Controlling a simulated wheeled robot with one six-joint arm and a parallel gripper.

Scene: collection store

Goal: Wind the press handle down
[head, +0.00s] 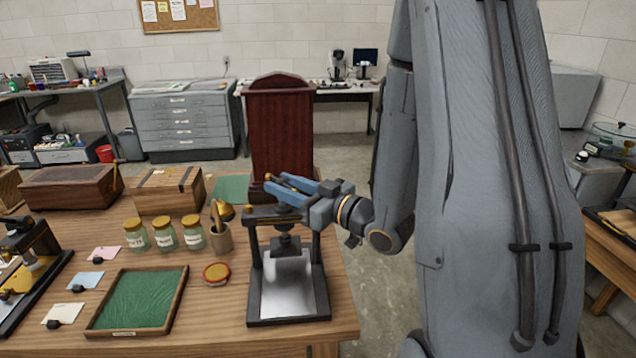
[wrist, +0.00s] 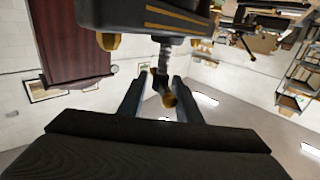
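The press (head: 287,290) stands upright near the right end of the wooden table. It has a dark frame, a pale flat bed and a central screw (head: 285,243). My gripper (head: 284,186) is over the press's top crossbar, reaching in from the right, and hides most of the handle in the head view. In the wrist view the press's dark crossbar and screw (wrist: 166,56) fill the top. A handle with a brass knob (wrist: 168,100) shows between my two fingers (wrist: 158,80). The fingers stand apart, with a gap on the left of the knob; I cannot tell whether the right one touches.
A dark red cabinet (head: 280,130) stands behind. The table's right edge is close to the press.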

